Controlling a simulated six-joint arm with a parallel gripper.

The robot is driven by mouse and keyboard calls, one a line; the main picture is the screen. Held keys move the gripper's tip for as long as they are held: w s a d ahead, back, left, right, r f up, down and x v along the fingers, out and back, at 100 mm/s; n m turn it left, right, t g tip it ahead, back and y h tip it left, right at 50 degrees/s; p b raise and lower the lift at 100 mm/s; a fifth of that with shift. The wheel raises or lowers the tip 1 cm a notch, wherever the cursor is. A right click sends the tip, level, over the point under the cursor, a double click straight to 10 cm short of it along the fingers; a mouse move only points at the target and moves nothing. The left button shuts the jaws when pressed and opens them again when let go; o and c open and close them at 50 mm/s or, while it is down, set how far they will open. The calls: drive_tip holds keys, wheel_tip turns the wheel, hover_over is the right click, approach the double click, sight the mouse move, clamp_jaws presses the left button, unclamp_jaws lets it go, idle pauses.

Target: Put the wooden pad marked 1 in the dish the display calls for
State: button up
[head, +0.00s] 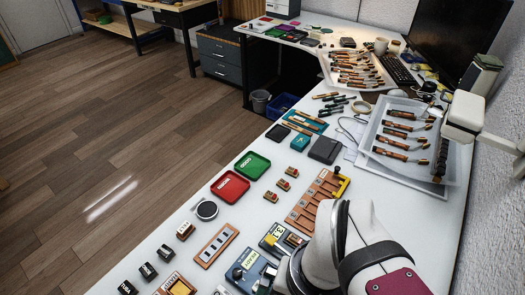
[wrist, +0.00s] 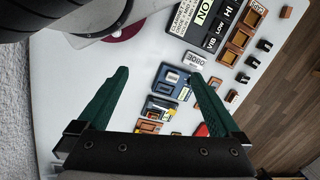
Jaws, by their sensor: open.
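My gripper (wrist: 160,73) is open, its two green fingers apart above the white table with nothing between them. In the head view my arm hides it. Small wooden pads with red tops stand near the dishes, among them one pad (head: 292,172) and another (head: 284,185). I cannot read a number 1 on any. The green dish (head: 253,165) and the red dish (head: 230,187) lie left of them, with white lettering too small to read surely. I cannot read a dish call.
A slotted wooden rack (head: 318,200) stands right of the pads. Several dark blocks, such as one block (head: 148,271), stand near the front edge. A white tray (head: 447,187) of hammer parts lies at the right. Bare table lies around the dishes.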

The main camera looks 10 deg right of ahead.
idle(0.7)
drive_tip(key=w+d+r+m+h, duration=0.1)
drive_tip(key=w+d+r, duration=0.25)
drive_tip(key=w, duration=0.35)
drive_tip(key=w+d+r+m, duration=0.1)
drive_tip(key=w+d+r, duration=0.1)
drive_tip(key=w+r, duration=0.35)
drive_tip(key=w+d+r+m+h, duration=0.1)
drive_tip(key=w+d+r, duration=0.15)
drive_tip(key=w, duration=0.55)
wheel_tip(320, 180, down, 10)
drive_tip(key=shift+w+d, duration=0.2)
drive_tip(key=shift+w, duration=0.05)
